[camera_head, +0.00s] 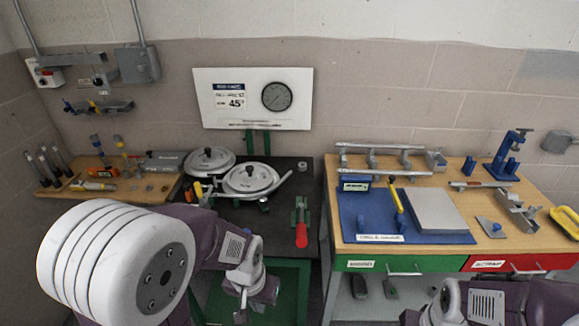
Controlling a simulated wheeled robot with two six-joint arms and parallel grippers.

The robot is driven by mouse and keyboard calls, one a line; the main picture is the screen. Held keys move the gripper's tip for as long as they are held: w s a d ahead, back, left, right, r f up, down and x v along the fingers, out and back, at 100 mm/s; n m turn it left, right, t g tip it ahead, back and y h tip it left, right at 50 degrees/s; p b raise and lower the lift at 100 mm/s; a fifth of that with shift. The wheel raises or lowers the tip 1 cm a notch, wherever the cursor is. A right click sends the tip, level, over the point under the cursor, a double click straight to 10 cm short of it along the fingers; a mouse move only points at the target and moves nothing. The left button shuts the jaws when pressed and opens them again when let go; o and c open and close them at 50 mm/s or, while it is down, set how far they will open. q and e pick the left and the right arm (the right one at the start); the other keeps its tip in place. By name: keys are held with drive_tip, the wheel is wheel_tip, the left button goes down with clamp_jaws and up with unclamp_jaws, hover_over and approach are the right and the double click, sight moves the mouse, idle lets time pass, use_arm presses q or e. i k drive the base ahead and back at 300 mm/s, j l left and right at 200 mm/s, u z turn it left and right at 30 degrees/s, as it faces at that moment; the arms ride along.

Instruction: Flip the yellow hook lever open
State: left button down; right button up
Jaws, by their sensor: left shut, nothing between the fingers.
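A slim yellow lever (396,197) stands tilted on the blue mat (365,222) of the right bench, beside a grey plate (435,211). Another small yellow handle (93,106) shows on the wall bracket at the left. I cannot tell from this view which one is the hook lever. My left gripper (242,304) is shut and empty. It hangs low in front of the dark centre table, well apart from both yellow parts. My right arm comes in at the bottom right, and its fingers cannot be made out.
The dark centre table (280,222) carries two round lidded discs (250,178) and a red-handled tool (301,232). A wooden bench (60,190) with loose tools is at left. Drawers (395,264) front the right bench.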

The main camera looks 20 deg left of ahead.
sight(197, 186)
drive_tip(key=u, duration=1.35)
drive_tip(key=i+j, duration=1.1)
drive_tip(key=j+z, duration=0.05)
drive_tip(key=j, duration=0.05)
